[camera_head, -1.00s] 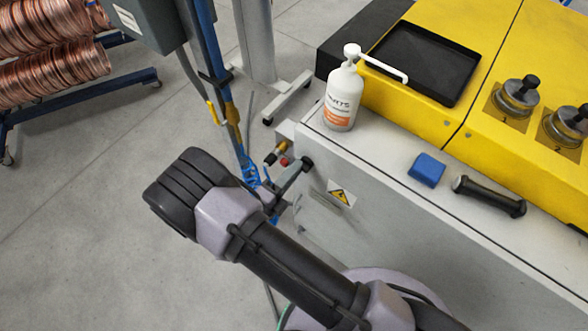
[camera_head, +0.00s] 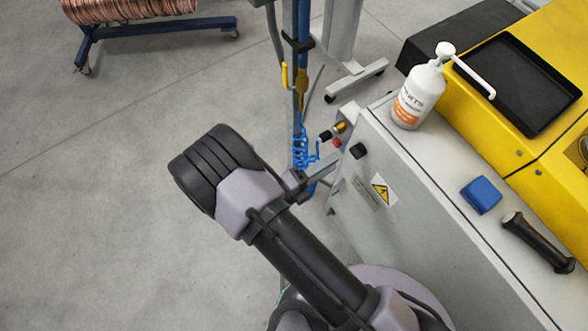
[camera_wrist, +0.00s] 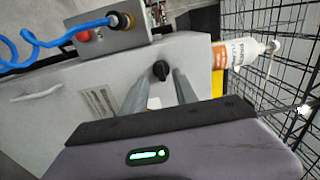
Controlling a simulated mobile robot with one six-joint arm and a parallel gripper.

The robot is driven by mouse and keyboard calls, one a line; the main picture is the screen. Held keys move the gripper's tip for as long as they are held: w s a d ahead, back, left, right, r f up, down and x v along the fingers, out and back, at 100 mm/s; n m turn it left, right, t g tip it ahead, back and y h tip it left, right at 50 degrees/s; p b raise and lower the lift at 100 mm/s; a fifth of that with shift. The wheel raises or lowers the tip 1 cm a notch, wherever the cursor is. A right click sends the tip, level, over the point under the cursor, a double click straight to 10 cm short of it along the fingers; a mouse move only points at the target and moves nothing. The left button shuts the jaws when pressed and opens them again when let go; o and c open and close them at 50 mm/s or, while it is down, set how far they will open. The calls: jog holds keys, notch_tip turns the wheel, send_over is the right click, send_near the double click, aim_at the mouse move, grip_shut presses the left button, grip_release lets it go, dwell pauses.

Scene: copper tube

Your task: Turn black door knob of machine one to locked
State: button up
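The black door knob (camera_head: 357,150) is on the grey side panel of the machine, near the top corner. It also shows in the wrist view (camera_wrist: 161,70), where its grip looks roughly upright in the picture. My gripper (camera_wrist: 159,78) is open and empty, with its two grey fingers pointing at the panel. In the wrist view the knob appears between and just beyond the fingertips. In the head view my gripper (camera_head: 322,170) is left of the knob, apart from it.
A grey box with red and brass fittings (camera_wrist: 110,38) and a blue coiled hose (camera_head: 300,150) stick out beside the knob. A yellow warning label (camera_head: 382,190) is below it.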

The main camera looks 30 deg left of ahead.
jog(key=v, duration=1.1)
jog(key=shift+s, duration=0.25)
